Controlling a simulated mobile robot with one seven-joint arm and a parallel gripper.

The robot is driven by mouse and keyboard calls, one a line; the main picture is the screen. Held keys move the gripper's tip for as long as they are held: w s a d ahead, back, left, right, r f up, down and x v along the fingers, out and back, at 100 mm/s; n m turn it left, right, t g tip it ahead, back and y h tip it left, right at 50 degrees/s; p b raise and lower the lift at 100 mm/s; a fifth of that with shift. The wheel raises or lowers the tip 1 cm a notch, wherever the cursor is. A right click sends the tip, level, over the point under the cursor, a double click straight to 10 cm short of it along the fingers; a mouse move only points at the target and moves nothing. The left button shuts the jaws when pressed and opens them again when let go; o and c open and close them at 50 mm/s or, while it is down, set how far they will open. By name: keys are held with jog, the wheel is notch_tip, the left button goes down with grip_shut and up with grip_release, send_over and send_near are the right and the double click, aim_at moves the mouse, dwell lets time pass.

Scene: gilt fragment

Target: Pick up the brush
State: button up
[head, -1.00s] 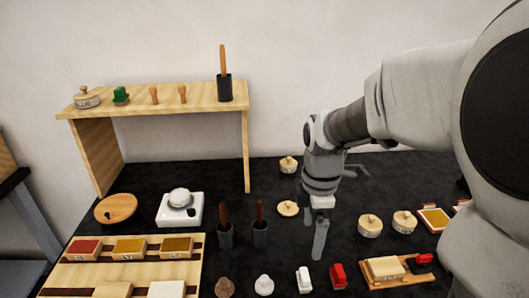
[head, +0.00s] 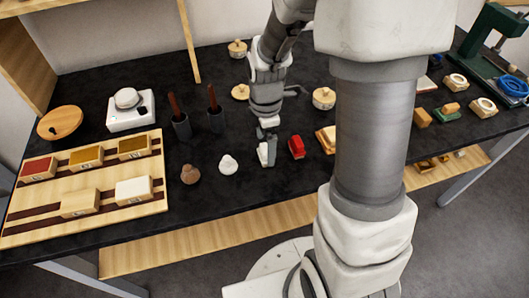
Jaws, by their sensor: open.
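My gripper (head: 268,153) is open and points down at the front of the black table. It is right at a small white block-like piece (head: 263,155), with a grey finger partly covering it; contact is unclear. A similar red piece (head: 296,147) stands just to its right, apart from the gripper. Two dark cups, the left cup (head: 181,127) and the right cup (head: 215,120), stand further left, each with a brown handle upright in it. No piece is clearly recognisable as the brush; it may be one of these.
Brown (head: 190,174) and white (head: 228,165) knobs stand left of my gripper. A wooden tray (head: 150,206) with coloured blocks lies at front left. A round lidded pot (head: 324,98) stands behind right. My arm hides part of the table. A green press (head: 491,45) is at far right.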

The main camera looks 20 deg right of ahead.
aim_at(265, 148)
jog(key=shift+w+f, duration=0.2)
jog(key=shift+f, duration=1.75)
jog(key=c, duration=1.4)
jog(key=shift+r, duration=0.2)
notch_tip(265, 148, up, 4)
jog(key=shift+d+r, duration=0.15)
jog(key=shift+r, duration=0.05)
jog(key=s+d+r+p, duration=0.1)
jog(key=s+d+r, duration=0.5)
jog(key=d, duration=0.3)
jog(key=shift+d+r, duration=0.15)
jog(key=shift+d, duration=0.25)
jog(key=shift+w, duration=0.1)
jog(key=o, duration=0.8)
jog(key=c, duration=0.6)
